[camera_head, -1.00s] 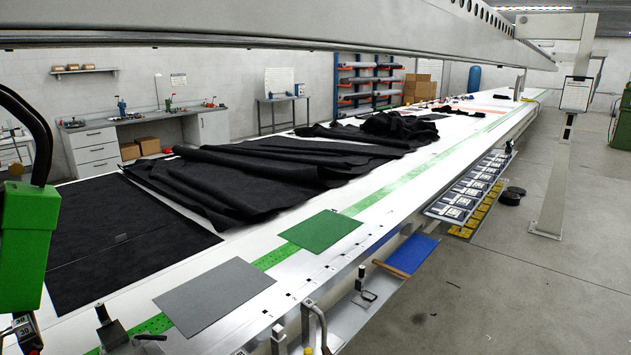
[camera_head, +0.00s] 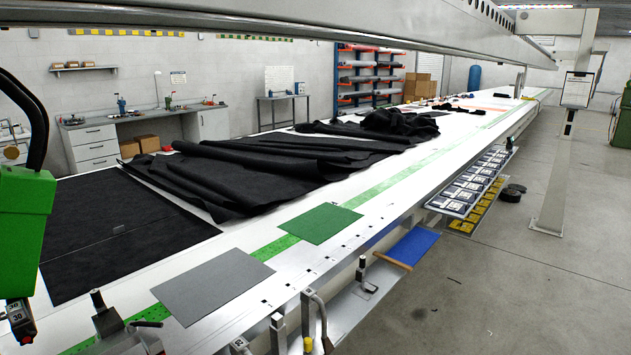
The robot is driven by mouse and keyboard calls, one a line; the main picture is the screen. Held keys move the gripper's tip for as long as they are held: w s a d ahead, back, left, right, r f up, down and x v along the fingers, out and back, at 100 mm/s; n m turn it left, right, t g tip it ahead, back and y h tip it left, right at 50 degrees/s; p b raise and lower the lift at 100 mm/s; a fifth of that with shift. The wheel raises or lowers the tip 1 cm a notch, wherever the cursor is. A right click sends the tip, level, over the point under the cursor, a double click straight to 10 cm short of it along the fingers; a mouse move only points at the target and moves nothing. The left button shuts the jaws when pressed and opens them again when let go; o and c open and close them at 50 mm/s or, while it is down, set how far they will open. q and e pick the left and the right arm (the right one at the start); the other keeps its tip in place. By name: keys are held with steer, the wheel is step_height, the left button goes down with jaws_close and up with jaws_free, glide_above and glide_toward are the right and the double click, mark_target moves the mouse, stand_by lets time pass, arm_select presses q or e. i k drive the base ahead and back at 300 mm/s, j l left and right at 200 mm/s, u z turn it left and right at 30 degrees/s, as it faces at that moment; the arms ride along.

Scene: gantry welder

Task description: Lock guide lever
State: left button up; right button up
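No gripper of mine shows in the head view. A grey fixture (camera_head: 131,343) with an upright black-tipped post (camera_head: 98,300) stands at the lower left, by the near end of the table. A short black lever (camera_head: 146,324) lies roughly flat beside that post. Upright metal levers (camera_head: 278,330) and a bent metal handle (camera_head: 322,318) stand along the table's near edge at the bottom. Another small black-topped clamp (camera_head: 362,270) sits farther along this edge. I cannot tell which of these is the guide lever or whether it is locked.
The long white table (camera_head: 245,310) carries black fabric (camera_head: 120,230), a grey sheet (camera_head: 212,287) and a green sheet (camera_head: 320,223). A green machine housing (camera_head: 25,235) hangs at the left. The gantry beam (camera_head: 300,25) crosses overhead. Bare floor (camera_head: 500,290) lies at right.

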mark_target(132, 325)
steer(key=j+u, duration=0.1)
steer(key=u, duration=0.3)
steer(key=j+u, duration=0.1)
steer(key=u, duration=0.25)
steer(key=i+u, duration=0.1)
steer(key=u, duration=0.3)
